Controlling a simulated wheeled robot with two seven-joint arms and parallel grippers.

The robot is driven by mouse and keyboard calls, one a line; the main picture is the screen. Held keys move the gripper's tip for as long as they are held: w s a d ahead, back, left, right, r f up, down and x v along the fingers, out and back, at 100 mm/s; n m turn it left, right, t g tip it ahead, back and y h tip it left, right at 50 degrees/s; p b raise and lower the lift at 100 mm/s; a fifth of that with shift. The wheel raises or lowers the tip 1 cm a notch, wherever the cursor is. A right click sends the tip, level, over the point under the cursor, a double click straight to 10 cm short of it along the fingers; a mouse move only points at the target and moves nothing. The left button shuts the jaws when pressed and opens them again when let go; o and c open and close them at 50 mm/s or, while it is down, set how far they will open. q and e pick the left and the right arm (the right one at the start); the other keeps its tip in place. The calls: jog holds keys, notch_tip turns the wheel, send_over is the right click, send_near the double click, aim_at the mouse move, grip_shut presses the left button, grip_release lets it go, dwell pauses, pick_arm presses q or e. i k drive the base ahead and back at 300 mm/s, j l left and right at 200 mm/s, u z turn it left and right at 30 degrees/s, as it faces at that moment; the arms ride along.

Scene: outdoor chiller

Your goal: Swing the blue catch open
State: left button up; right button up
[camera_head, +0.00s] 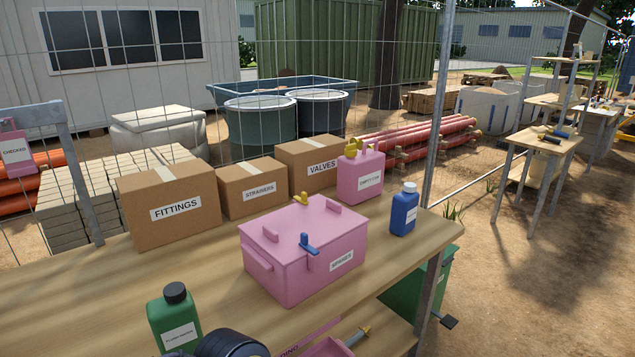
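The blue catch (308,243) is on the near side of a pink lidded box (285,275) on the wooden table. Its upper part lies over the lid's near edge and a short tab hangs down the front wall. The lid looks closed. A yellow catch (303,199) sits at the lid's far edge. Neither of my grippers shows in this view.
Cardboard boxes (168,207) and a pink can (360,175) stand behind the box. A blue bottle (403,212) is at its right, a green bottle (174,318) at front left. A dark rounded object (230,344) is cut off at the bottom edge. Table left of the box is clear.

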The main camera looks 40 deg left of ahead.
aim_at(304, 243)
jog(key=i+u, duration=0.4)
jog(key=i+l+u, duration=0.2)
jog(key=u, duration=0.15)
jog(key=i+l+u, duration=0.2)
jog(key=u, duration=0.2)
